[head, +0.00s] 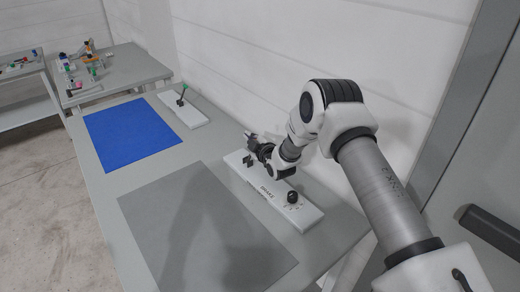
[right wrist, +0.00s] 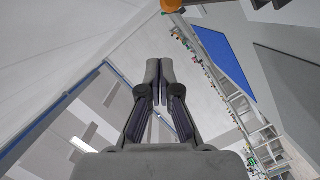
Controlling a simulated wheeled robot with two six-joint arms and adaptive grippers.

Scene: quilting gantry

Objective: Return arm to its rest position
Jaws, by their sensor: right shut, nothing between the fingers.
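My right arm comes in from the right in the head view and reaches over a white panel. My right gripper (head: 256,147) is above the far end of the white panel (head: 312,214), near a small black part (head: 248,161) there. I cannot tell from this angle whether it touches the panel. In the right wrist view, the right gripper (right wrist: 160,72) has its fingers together with nothing between them. The panel carries a black knob (head: 293,197) at its near end and lettering that seems to read BRAKE. My left gripper is not in view.
A grey mat (head: 200,240) and a blue mat (head: 133,132) lie flat on the long table. A white wall runs close behind. Side tables hold small items at the back left (head: 120,66).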

